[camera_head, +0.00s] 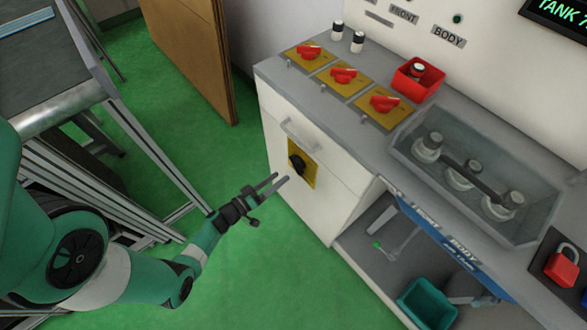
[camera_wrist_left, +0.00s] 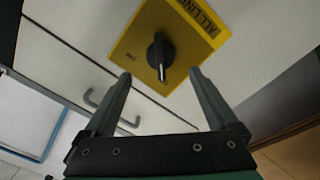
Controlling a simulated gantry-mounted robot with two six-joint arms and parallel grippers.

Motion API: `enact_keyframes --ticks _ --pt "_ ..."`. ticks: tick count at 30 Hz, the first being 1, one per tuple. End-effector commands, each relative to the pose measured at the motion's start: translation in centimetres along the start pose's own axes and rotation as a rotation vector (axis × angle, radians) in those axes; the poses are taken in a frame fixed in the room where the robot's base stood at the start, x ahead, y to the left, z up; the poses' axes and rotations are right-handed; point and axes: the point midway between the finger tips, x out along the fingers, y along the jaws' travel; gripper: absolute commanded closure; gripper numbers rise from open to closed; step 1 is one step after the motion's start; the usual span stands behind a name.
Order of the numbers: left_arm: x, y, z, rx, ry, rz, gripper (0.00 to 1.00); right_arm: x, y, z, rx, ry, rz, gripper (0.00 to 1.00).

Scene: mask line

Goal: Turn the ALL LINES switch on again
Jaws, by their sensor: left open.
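The ALL LINES switch is a black knob (camera_head: 297,163) on a yellow plate (camera_head: 310,174), on the front of the white cabinet. In the left wrist view the knob (camera_wrist_left: 160,54) sits near the top middle, its handle running nearly up and down the picture. My left gripper (camera_head: 282,177) is open and empty, close in front of the switch. In the wrist view its fingertips (camera_wrist_left: 160,76) lie either side of the knob's lower end, with no visible contact. My right gripper is not in view.
A drawer handle (camera_head: 299,135) sits just above the switch. On the worktop are several red knobs on yellow plates (camera_head: 344,76), a red bin (camera_head: 418,78) and a grey tray (camera_head: 400,150). A red padlock (camera_head: 562,266) lies at right. Green floor is clear below the gripper.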

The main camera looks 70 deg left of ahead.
Motion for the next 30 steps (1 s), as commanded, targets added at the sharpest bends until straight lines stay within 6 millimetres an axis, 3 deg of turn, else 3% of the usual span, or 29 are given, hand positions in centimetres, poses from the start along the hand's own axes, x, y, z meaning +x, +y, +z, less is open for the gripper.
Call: enact_keyframes --ticks 3,9,20,30 --pt "3.0 -0.3 0.5 0.003 -0.002 0.007 0.08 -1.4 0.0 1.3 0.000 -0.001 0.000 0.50" --pt "6.3 -0.1 0.3 0.000 0.000 0.003 0.08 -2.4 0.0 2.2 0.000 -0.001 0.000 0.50" --pt "7.1 0.0 0.1 -0.002 0.000 0.000 0.08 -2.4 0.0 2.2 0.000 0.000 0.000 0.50" --pt "7.1 0.0 0.1 -0.001 0.000 0.000 0.67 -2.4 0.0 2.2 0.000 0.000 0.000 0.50"
